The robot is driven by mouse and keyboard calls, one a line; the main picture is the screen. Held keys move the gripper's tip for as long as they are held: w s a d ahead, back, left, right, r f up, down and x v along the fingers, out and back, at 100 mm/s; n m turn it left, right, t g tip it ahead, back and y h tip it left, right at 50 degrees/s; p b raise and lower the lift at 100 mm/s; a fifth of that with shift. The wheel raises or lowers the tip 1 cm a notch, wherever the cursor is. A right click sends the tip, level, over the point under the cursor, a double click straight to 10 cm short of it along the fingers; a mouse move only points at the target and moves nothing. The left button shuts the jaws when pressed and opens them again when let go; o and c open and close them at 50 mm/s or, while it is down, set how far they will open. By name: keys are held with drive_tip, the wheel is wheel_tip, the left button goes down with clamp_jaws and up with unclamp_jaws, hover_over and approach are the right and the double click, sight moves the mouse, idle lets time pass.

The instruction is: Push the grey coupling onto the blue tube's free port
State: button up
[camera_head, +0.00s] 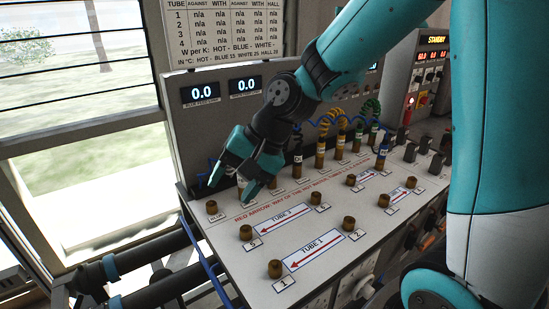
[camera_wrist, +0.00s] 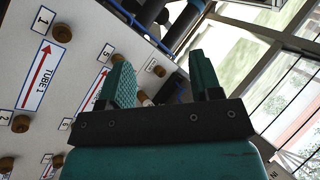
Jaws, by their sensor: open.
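My gripper (camera_head: 230,191) is open, low over the back left of the sloped panel. In the wrist view its two fingers (camera_wrist: 160,75) stand apart. A small pale and brown piece (camera_wrist: 145,98) shows beside the left finger, partly hidden; I cannot tell whether it is the grey coupling. A bare brass port (camera_head: 212,207) stands at the panel's left corner, in front of the fingertips, with a small label that seems to read BLUE. A thin blue tube (camera_head: 207,262) runs down the panel's left edge. No grey coupling can be made out clearly.
Brass ports stand by the TUBE 1 (camera_head: 314,249) and TUBE 3 (camera_head: 283,218) labels. Several upright fittings with coiled yellow and green hoses (camera_head: 345,122) crowd the back. Dark pipes (camera_head: 150,250) lie left of the panel. The panel's front left is clear between ports.

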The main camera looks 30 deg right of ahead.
drive_tip(key=w+d+f+m+t+h+p, duration=0.1)
drive_tip(key=w+d+f+m+t+p, duration=0.1)
drive_tip(key=w+d+f+m, duration=0.45)
drive_tip(key=w+d+f+m+t+p, duration=0.1)
drive_tip(key=w+d+m+t, duration=0.2)
drive_tip(key=d+m, duration=0.75)
drive_tip(key=w+d+f+m+t+h+p, duration=0.1)
drive_tip(key=w+d+f+m+t+p, duration=0.15)
drive_tip(key=w+d+m, duration=0.45)
drive_tip(key=shift+m, duration=0.4)
drive_tip(key=b+x, duration=0.1)
drive_tip(key=x, duration=0.1)
drive_tip(key=f+b+x, duration=0.1)
drive_tip(key=b+x, duration=0.1)
drive_tip(key=x, duration=0.1)
drive_tip(key=d+b+x, duration=0.1)
drive_tip(key=x, duration=0.2)
drive_tip(key=shift+s+a+f, duration=0.1)
drive_tip(key=shift+s+f, duration=0.1)
clamp_jaws()
